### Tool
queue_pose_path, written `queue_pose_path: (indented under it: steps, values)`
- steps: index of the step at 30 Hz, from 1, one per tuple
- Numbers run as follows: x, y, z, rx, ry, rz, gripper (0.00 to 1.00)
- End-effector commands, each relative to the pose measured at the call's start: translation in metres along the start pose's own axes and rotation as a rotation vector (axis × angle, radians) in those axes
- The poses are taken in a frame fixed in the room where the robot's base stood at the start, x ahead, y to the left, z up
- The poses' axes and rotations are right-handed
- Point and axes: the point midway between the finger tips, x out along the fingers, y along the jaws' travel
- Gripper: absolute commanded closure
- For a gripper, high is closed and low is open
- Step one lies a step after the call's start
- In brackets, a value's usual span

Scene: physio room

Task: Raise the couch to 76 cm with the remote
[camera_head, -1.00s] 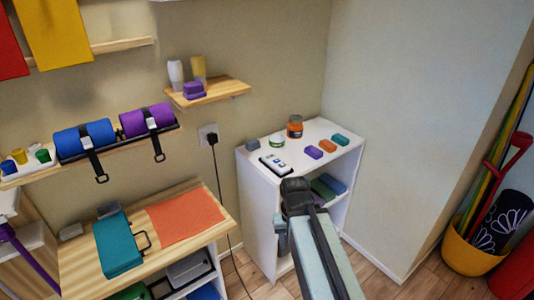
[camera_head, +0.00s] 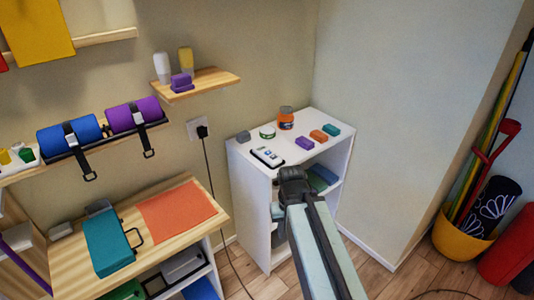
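A small white remote (camera_head: 268,156) with dark and blue buttons lies on the top of the white shelf unit (camera_head: 242,171), near its front left edge. My gripper (camera_head: 291,175) is in front of the unit, just below and to the right of the remote in the picture, and apart from it as far as I can see. My arm runs down to the bottom edge. The fingers are too dark and foreshortened to tell whether they are open or shut. The couch is not in view.
Around the remote stand a grey block (camera_head: 243,137), a white-green tub (camera_head: 267,132), an orange jar (camera_head: 286,118) and small purple, orange and teal blocks. A wooden bench with a teal case (camera_head: 107,243) is at left. A yellow bucket (camera_head: 461,238) stands at right.

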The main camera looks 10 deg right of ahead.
Motion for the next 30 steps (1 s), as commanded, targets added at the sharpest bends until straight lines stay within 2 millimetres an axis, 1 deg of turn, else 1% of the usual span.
queue_pose_path:
  steps: [1, 2, 3, 30]
  values:
    - [0.0000, 0.0000, 0.0000, 0.000, 0.000, 0.000, 0.89]
    - [0.0000, 0.0000, 0.0000, 0.000, 0.000, 0.000, 0.97]
    - [0.0000, 0.0000, 0.0000, 0.000, 0.000, 0.000, 1.00]
    - [0.0000, 0.0000, 0.0000, 0.000, 0.000, 0.000, 1.00]
